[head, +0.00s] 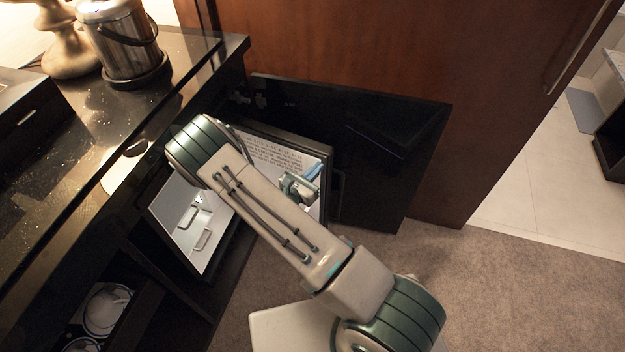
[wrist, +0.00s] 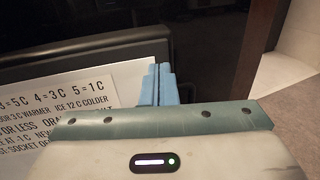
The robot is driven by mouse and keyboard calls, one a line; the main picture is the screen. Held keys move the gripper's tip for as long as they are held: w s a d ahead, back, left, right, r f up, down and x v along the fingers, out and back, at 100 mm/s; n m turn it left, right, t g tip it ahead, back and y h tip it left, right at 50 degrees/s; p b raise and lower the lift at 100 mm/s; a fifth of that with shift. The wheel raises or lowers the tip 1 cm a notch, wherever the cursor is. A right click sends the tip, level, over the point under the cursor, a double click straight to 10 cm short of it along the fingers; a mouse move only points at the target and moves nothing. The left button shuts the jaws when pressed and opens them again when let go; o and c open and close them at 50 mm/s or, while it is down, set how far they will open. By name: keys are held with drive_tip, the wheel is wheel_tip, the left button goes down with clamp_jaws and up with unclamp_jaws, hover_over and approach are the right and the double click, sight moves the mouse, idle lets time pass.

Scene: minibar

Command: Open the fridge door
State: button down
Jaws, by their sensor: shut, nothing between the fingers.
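The fridge door (head: 329,190) stands swung open to the right of the fridge, its white inner face with a printed label (head: 262,152) turned toward the fridge opening. A wide black panel (head: 385,125) is behind it. The fridge's pale interior (head: 183,222) shows below the counter, partly hidden by my arm. My gripper (head: 314,170) is at the inner side of the door, near its free edge. In the wrist view the blue fingers (wrist: 159,84) are together and empty, in front of the label (wrist: 75,95) and the door's dark rim (wrist: 90,50). Contact cannot be told.
The dark counter (head: 120,135) above the fridge holds a metal ice bucket (head: 123,42), a lamp base (head: 65,45) and a black box (head: 25,110). A brown wood panel (head: 400,50) rises behind the door. Carpet (head: 500,290) is clear at right.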

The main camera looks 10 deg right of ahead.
sight(323, 161)
drive_tip(key=x, duration=0.5)
drive_tip(key=shift+w+a, duration=0.3)
drive_tip(key=shift+a, duration=0.05)
drive_tip(key=shift+s, duration=0.1)
drive_tip(key=shift+s+a, duration=0.15)
drive_tip(key=shift+s, duration=0.1)
drive_tip(key=s+a, duration=0.7)
drive_tip(key=s, duration=0.4)
drive_tip(key=shift+s, duration=0.15)
